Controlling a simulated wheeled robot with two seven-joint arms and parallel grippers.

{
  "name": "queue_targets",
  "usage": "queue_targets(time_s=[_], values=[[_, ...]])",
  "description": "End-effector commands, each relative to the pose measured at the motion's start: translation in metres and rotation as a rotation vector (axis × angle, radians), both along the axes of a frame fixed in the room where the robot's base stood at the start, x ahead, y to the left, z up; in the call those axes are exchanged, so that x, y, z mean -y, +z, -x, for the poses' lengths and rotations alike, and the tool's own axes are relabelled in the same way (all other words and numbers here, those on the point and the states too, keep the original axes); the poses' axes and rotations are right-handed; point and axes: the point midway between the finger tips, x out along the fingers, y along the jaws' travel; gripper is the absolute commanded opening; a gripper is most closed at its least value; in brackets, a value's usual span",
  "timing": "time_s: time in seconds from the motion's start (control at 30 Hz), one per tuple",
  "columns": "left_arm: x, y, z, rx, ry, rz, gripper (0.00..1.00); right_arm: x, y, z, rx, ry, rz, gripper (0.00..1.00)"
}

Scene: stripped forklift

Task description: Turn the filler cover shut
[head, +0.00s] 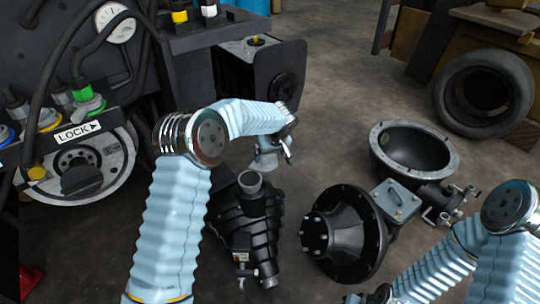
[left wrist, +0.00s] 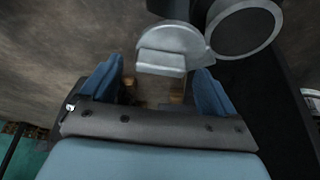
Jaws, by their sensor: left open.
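The filler cover (left wrist: 172,48) is a pale metal flap with a squared tab in the left wrist view. It stands beside the round filler neck (left wrist: 246,30), whose dark mouth is uncovered. In the head view the grey neck (head: 250,182) rises from a black ribbed housing (head: 245,228). My left gripper (head: 276,158) hangs just above and right of the neck and partly hides the cover. Its blue fingers (left wrist: 158,85) are apart, with the cover's tab at the gap between them; contact cannot be told. My right gripper (head: 372,297) is only partly visible at the bottom edge.
A black bell-shaped part (head: 345,235) and a round open housing (head: 412,150) lie on the floor to the right. The forklift panel with a LOCK label (head: 77,132) is at left.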

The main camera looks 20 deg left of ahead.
Motion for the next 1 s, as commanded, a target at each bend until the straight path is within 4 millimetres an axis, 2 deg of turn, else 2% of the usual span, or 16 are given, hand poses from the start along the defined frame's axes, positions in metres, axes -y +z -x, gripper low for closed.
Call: queue_targets(time_s=[0.13,0.47,0.9,1.0], values=[[-0.0029,-0.0121,-0.0041,0.000,0.000,0.000,0.89,-0.0001,0.0005,0.0000,0.000,0.000,0.000,0.43],[-0.0037,-0.0149,-0.0051,0.001,0.000,-0.001,0.88,-0.0002,0.0004,0.0000,0.000,0.000,0.000,0.43],[-0.0037,-0.0148,-0.0049,0.000,-0.001,0.000,0.20,-0.0002,0.0004,0.0000,0.000,0.000,0.000,0.43],[-0.0035,-0.0147,-0.0048,0.000,-0.001,0.000,0.09,-0.0002,0.0004,0.0000,0.000,0.000,0.000,0.43]])
